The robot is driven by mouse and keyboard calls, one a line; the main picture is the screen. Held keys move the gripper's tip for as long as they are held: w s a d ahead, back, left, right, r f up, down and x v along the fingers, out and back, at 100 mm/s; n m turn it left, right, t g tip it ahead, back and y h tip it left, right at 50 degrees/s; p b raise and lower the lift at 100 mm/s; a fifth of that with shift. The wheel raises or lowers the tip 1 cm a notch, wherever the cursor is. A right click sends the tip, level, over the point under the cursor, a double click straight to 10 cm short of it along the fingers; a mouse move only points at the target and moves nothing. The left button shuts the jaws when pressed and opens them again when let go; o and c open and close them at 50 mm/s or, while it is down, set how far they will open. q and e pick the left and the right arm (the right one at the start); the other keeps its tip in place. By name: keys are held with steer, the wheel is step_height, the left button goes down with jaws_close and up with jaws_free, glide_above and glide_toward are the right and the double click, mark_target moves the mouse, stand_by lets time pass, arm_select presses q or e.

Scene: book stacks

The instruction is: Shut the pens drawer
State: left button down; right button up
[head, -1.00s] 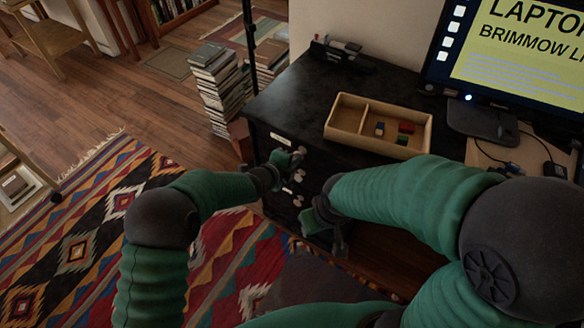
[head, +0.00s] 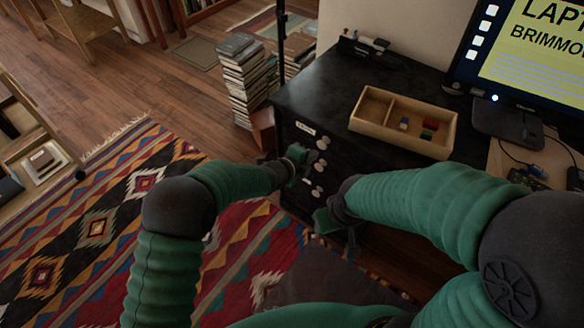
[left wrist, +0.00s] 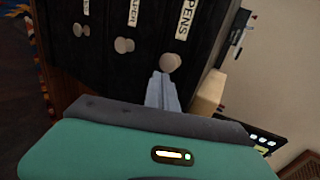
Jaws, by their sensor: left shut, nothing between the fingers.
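The pens drawer is the top one in the black desk's drawer stack. Its white label (head: 305,128) and pale round knob (head: 323,143) show in the head view. In the left wrist view the PENS label (left wrist: 185,18) and its knob (left wrist: 170,62) are readable and close. The drawer front looks about level with the drawers below, though any small gap cannot be told. My left gripper (head: 302,160) is shut and empty, just in front of the drawer stack; its fingers (left wrist: 163,92) end close by the pens knob. My right gripper (head: 335,225) hangs low by the desk; its jaws are unclear.
A wooden tray (head: 368,128) with small coloured blocks sits on the desk top (head: 320,85), beside a monitor (head: 525,60). Stacked books (head: 247,80) stand on the floor left of the desk. A patterned rug (head: 110,190) covers the floor in front.

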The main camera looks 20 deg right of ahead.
arm_select(q)
steer(key=p+v, duration=0.1)
steer(key=v, duration=0.8)
steer(key=s+a+r+n+y, duration=0.15)
steer(key=a+n+y, duration=0.55)
steer(key=a+n, duration=1.15)
steer(key=s+a+n+g+y, duration=0.35)
steer(key=s+a+n, duration=0.75)
steer(key=s+a, duration=0.8)
step_height(320, 180, up, 15)
steer(key=p, duration=1.5)
steer(key=shift+w+d+m+g+h+p, duration=0.3)
steer(key=shift+d+m+g+h+p, duration=0.05)
steer(key=shift+g+p, duration=0.1)
arm_select(e)
steer(key=w+v, duration=0.2)
steer(key=v, duration=0.6)
steer(key=w+r+v, duration=0.1)
steer(key=v, duration=0.7)
steer(key=shift+w+a+r, duration=0.15)
steer(key=shift+w+r, duration=0.15)
steer(key=shift+w, duration=0.15)
